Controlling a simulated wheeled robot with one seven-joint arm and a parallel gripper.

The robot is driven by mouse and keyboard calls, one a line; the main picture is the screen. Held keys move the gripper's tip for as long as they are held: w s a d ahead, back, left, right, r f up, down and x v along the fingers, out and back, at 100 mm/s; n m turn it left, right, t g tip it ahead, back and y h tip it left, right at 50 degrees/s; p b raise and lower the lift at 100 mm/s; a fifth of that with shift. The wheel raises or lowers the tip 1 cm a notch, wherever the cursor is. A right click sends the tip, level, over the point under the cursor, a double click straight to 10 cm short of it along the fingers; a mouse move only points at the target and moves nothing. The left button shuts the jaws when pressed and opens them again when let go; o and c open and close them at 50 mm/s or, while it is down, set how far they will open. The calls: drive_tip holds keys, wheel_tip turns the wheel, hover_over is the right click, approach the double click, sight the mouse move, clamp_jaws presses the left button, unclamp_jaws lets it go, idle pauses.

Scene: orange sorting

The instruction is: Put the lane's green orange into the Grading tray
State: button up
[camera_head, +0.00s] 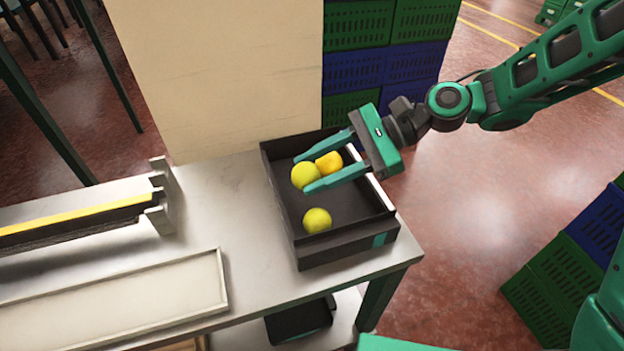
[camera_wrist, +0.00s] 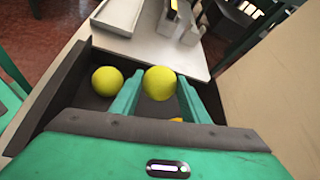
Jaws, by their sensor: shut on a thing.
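My gripper (camera_head: 302,174) is over the dark tray (camera_head: 345,250) at the end of the bench, its two green fingers closed on a yellow-green orange (camera_head: 305,177). In the wrist view the same fruit (camera_wrist: 159,83) sits between the fingertips. It is within the tray walls; I cannot tell whether it touches the floor. A second yellow-green orange (camera_head: 317,220) lies in the tray nearer the front, and it also shows in the wrist view (camera_wrist: 107,81). A yellow-orange fruit (camera_head: 329,162) lies behind the held one, mostly hidden in the wrist view. No tray name is readable.
A lane with a yellow strip (camera_head: 75,221) runs along the bench at left, with grey end posts (camera_head: 160,195). A shallow pale tray (camera_head: 130,305) lies in front of it. A beige panel (camera_head: 215,70) stands behind the bench. Green and blue crates (camera_head: 385,65) are stacked behind.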

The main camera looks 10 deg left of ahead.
drive_tip(key=shift+f, duration=1.8)
drive_tip(key=o, duration=1.1)
drive_tip(key=shift+f, duration=0.1)
drive_tip(key=v, duration=1.2)
